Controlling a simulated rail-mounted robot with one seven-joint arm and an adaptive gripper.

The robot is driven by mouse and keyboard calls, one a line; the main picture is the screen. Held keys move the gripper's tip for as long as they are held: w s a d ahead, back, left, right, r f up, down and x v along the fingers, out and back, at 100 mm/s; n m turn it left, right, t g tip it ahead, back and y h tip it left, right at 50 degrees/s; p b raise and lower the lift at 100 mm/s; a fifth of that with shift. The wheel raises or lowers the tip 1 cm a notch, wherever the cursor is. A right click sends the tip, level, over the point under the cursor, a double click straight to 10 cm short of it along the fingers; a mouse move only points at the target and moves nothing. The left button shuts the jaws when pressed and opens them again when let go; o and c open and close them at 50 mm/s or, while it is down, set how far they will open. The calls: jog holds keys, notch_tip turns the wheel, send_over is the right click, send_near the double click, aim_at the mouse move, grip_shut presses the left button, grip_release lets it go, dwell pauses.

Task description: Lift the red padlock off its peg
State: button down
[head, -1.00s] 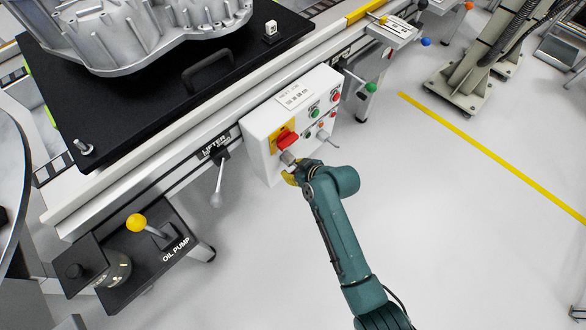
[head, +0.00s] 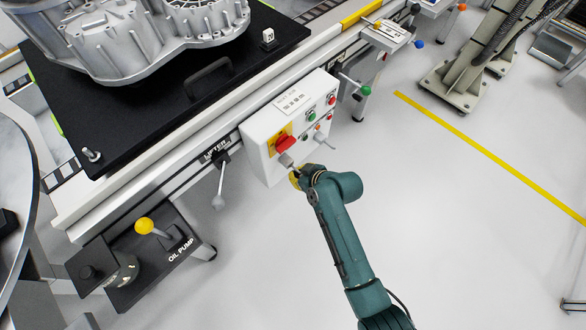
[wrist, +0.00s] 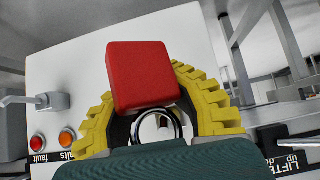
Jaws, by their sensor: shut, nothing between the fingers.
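My gripper (head: 297,177) is just in front of that box. Its yellow toothed fingers (wrist: 180,70) curve behind the padlock in the wrist view, shut with nothing gripped. The padlock hides the fingertips. I cannot tell clearly where the peg is or whether the fingers touch the padlock.
The white control box (head: 262,128) carries several buttons and a grey lever (head: 324,141). The lifter lever (head: 219,190) hangs to its left, and the oil pump (head: 150,250) stands lower left. The floor (head: 450,220) to the right is clear up to the yellow line.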

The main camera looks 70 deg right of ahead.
jog(key=shift+s+a+p, duration=0.3)
jog(key=shift+s+p, duration=0.1)
jog(key=shift+s, duration=0.25)
jog(key=shift+r, duration=0.1)
jog(key=s+a+p, duration=0.2)
jog(key=s+p, duration=0.2)
jog(key=s, duration=0.1)
jog(key=shift+s+a+r, duration=0.15)
jog(key=shift+s+a, duration=0.1)
jog(key=shift+a, duration=0.1)
